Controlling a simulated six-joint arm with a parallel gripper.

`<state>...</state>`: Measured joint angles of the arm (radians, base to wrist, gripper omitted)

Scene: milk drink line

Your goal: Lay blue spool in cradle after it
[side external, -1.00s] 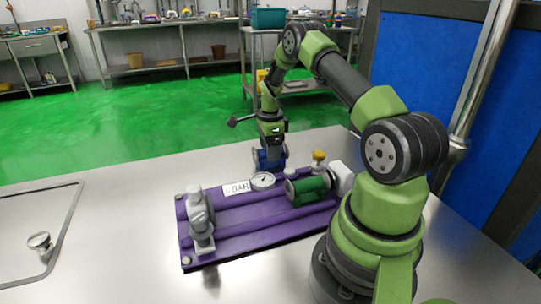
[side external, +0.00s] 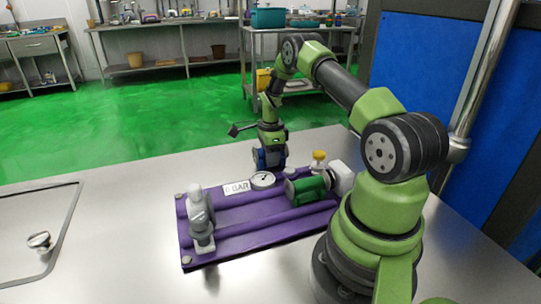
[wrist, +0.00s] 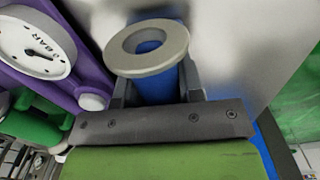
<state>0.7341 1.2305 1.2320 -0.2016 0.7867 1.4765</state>
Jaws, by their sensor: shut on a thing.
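The blue spool (wrist: 152,84), with a pale grey ring-shaped flange (wrist: 146,47), is between the fingers of my gripper (wrist: 153,88) in the wrist view. In the side view my gripper (side external: 271,152) points down and holds the blue spool (side external: 259,159) at the far edge of the purple cradle base (side external: 240,236). I cannot tell whether the spool touches the base. The base has long grooves. A green cylinder (side external: 306,190) lies in it at right, and a grey valve-like part (side external: 201,222) stands at its left end.
A yellow-topped fitting (side external: 319,160) and a white block (side external: 341,176) are at right.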

